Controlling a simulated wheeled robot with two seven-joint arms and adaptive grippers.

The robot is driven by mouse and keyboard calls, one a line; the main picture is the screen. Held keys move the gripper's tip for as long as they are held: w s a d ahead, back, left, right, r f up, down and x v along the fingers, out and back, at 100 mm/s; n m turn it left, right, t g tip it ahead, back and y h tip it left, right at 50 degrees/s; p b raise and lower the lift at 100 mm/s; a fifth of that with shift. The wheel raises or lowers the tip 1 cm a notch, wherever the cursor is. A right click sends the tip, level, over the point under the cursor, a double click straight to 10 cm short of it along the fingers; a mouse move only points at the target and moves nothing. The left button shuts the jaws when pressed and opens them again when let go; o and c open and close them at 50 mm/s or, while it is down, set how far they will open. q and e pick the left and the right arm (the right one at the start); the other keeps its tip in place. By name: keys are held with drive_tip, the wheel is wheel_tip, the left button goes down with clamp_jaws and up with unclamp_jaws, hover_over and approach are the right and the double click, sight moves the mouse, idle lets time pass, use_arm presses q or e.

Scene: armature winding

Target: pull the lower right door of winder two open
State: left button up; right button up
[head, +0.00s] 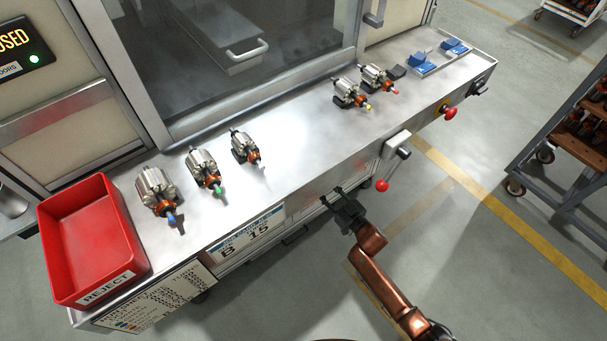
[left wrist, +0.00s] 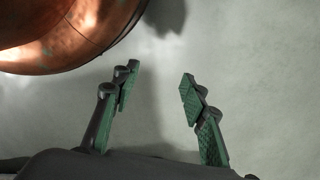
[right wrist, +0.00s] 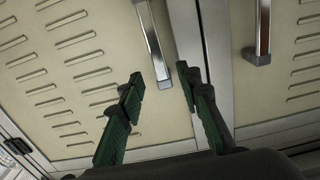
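In the right wrist view two cream louvred lower doors meet at a grey upright post: one on the picture's left (right wrist: 70,80) and one on its right (right wrist: 300,75). Each has a bar handle near the post, the left one (right wrist: 154,45) and the right one (right wrist: 263,30). My right gripper (right wrist: 160,77) is open, and the left handle's end shows between its fingertips; I cannot tell whether they touch. In the head view this gripper (head: 338,197) is below the bench's front edge, and the bench hides most of the doors. My left gripper (left wrist: 160,82) is open and empty over bare floor.
The steel bench (head: 290,130) holds several armatures, a red reject bin (head: 88,240) and blue parts on a tray (head: 440,58). A red-knobbed lever (head: 382,185) juts from the front near my right gripper. A trolley (head: 570,130) stands right; floor between is clear.

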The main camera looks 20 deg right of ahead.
drive_tip(key=b+x, duration=0.1)
drive_tip(key=x, duration=0.2)
drive_tip(key=b+x, duration=0.1)
drive_tip(key=x, duration=0.2)
drive_tip(key=shift+f, duration=0.2)
use_arm(q)
wheel_tip(320, 180, up, 8)
drive_tip(key=w+d, duration=0.1)
drive_tip(key=shift+w+d+r, duration=0.25)
use_arm(e)
drive_tip(key=shift+w+a+r, duration=0.1)
drive_tip(key=shift+w+r, duration=0.05)
drive_tip(key=shift+w, duration=0.2)
drive_tip(key=shift+c, duration=0.4)
clamp_jaws()
